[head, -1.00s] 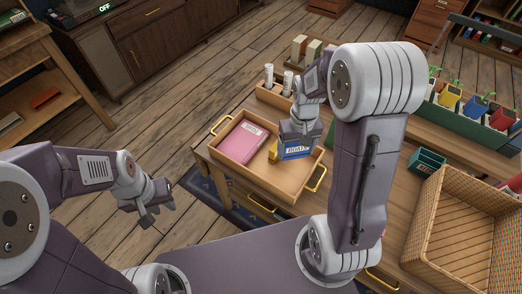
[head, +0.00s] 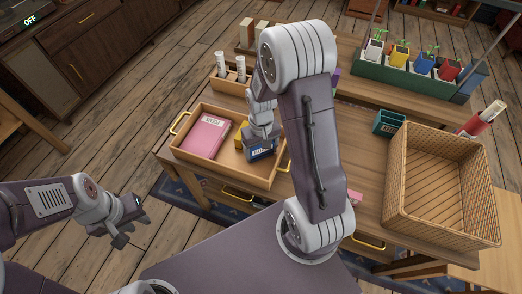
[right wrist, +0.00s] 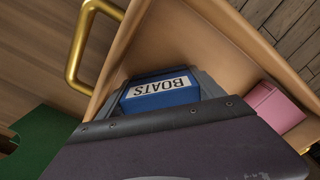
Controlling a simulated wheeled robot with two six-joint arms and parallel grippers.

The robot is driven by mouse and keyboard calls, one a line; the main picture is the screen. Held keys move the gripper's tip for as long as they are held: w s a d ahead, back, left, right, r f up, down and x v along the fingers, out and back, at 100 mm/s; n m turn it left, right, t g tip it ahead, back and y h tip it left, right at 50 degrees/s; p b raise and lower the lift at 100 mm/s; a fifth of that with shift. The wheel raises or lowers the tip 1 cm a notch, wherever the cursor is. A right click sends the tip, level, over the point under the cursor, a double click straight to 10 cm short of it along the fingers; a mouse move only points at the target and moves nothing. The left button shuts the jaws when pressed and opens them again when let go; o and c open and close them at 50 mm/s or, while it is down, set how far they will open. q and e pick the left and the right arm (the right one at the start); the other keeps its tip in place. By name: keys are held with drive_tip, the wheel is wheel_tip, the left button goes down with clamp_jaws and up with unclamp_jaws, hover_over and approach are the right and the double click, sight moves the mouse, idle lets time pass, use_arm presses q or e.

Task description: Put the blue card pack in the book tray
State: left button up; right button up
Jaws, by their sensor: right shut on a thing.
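The blue card pack (head: 259,154), labelled BOATS, is in my right gripper (head: 263,142), which is shut on it. Gripper and pack are at the right part of the wooden book tray (head: 238,177). In the right wrist view the pack (right wrist: 160,91) lies between the fingers, inside the tray's walls (right wrist: 112,75). I cannot tell whether it touches the tray floor. A pink book (head: 205,135) lies in the left part of the tray. A yellow thing (head: 240,136) is beside the pack, partly hidden. My left gripper (head: 132,231) is open and empty, away from the table.
The tray has brass handles. A wooden holder with white rolls (head: 229,84) stands behind it. A wicker basket (head: 393,190), a small teal box (head: 388,122) and a green planter box (head: 398,78) are to the right. A pink item (head: 354,197) lies near my right arm.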

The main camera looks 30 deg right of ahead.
drive_tip(key=o, duration=1.5)
drive_tip(key=shift+f, duration=0.15)
drive_tip(key=shift+c, duration=0.2)
wheel_tip(320, 180, up, 12)
drive_tip(key=p, duration=0.4)
drive_tip(key=shift+r, duration=0.25)
drive_tip(key=s+a+f+t, duration=0.1)
drive_tip(key=s+a, duration=0.4)
drive_tip(key=s, duration=0.3)
wheel_tip(320, 180, up, 11)
drive_tip(key=p, duration=1.1)
drive_tip(key=shift+w+n, duration=0.15)
drive_tip(key=shift+n, duration=0.25)
